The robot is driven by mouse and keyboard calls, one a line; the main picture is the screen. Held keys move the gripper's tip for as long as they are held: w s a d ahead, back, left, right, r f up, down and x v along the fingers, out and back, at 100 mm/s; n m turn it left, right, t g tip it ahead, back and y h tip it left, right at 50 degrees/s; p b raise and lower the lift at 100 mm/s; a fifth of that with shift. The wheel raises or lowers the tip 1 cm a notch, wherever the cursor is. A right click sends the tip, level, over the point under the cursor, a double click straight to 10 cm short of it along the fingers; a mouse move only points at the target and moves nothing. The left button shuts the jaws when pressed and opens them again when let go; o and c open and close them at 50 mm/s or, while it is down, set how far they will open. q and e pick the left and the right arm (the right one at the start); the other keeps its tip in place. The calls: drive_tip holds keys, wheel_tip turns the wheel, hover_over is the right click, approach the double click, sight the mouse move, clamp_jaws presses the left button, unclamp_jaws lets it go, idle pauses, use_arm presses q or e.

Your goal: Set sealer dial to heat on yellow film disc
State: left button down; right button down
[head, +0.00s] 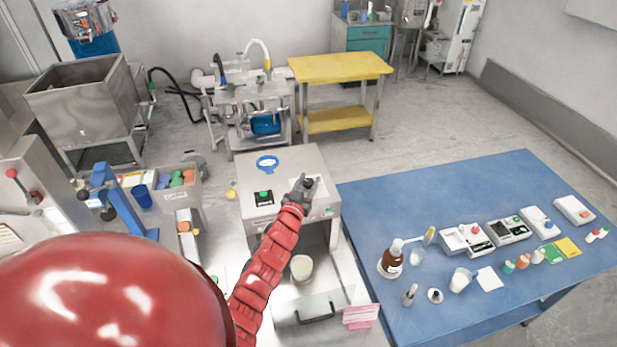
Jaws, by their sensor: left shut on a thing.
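The sealer (286,160) is a grey metal box in the middle of the head view, with a blue oval label and a green button (264,197) on its top. My left gripper (305,184) reaches over the sealer's top from the lower left. It is shut on the dark dial, which its fingers mostly hide on a pale panel. The dial's setting cannot be read. A pale cup (302,268) stands in the sealer's open bay below. I cannot make out a yellow film disc for certain. My right gripper is not in view.
A blue table (450,205) on the right holds a brown bottle (392,262), small containers and several white devices. A yellow table (340,67) stands behind. A clear panel with a dark handle (315,315) and pink sheets (361,316) lie in front of the bay.

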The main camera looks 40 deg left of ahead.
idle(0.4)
use_arm(q)
drive_tip(key=shift+c, duration=1.9)
unclamp_jaws()
drive_tip(key=shift+w, duration=0.1)
drive_tip(key=shift+s+f+b, duration=0.15)
drive_tip(key=shift+s+b, duration=0.25)
drive_tip(key=shift+s, duration=0.15)
drive_tip(key=b+v, duration=0.6)
drive_tip(key=v, duration=1)
drive_tip(key=shift+s+d, duration=0.15)
drive_tip(key=shift+d, duration=0.05)
